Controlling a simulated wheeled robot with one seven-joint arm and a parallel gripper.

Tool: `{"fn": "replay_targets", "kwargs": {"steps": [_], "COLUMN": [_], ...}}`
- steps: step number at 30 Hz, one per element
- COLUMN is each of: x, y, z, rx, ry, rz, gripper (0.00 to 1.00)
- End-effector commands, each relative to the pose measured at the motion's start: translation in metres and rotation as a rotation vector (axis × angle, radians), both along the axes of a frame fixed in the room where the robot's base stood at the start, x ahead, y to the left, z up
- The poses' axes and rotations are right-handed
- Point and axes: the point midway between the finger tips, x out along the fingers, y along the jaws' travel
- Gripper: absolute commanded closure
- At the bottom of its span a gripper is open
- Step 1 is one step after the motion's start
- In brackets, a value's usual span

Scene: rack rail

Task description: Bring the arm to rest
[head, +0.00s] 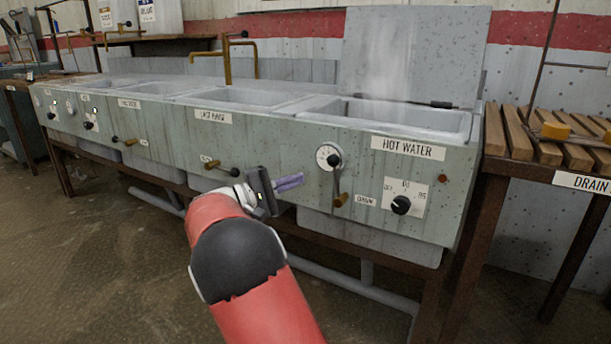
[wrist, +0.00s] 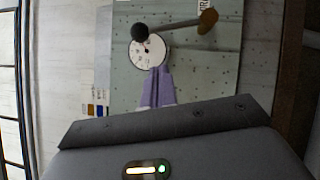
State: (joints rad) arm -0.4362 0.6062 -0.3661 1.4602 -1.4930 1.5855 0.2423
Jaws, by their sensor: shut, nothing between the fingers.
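My gripper (head: 290,182) is in front of the sink bench's front panel, left of the hot water dial. Its purple fingers are together with nothing between them, and they point right in the head view. In the wrist view the shut fingers (wrist: 158,86) extend toward a white dial (wrist: 150,54) on the spotted panel. My arm reaches up from the bottom of the head view. Whether the fingertips touch the panel cannot be told, but they appear apart from it.
The bench panel (head: 270,150) carries a white dial (head: 325,154), a lever with a brass handle (head: 340,200) and a black knob (head: 400,205). Another brass-handled lever (head: 212,164) is behind my wrist. A slatted drain table (head: 530,150) stands right. Floor (head: 110,270) at left is clear.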

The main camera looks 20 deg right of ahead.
Motion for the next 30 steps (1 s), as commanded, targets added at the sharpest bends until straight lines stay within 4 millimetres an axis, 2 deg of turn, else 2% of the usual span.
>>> {"fn": "replay_targets", "kwargs": {"steps": [3,9,15,19,23,27,30], "x": [-0.001,-0.004,-0.005,-0.013,-0.043,-0.098,-0.139], "y": [0.026,0.056,0.066,0.055,0.023,-0.008,-0.015], "z": [-0.002,-0.006,-0.008,-0.003,0.005,0.006,0.005], "rx": [-0.001,0.000,0.001,0.050,0.231,0.530,0.739], "ry": [0.002,0.002,0.002,0.009,0.030,0.042,0.029], "rz": [0.004,0.004,0.001,-0.011,-0.041,-0.060,-0.055], "gripper": [1.00,1.00,1.00,1.00,1.00,1.00,1.00]}}
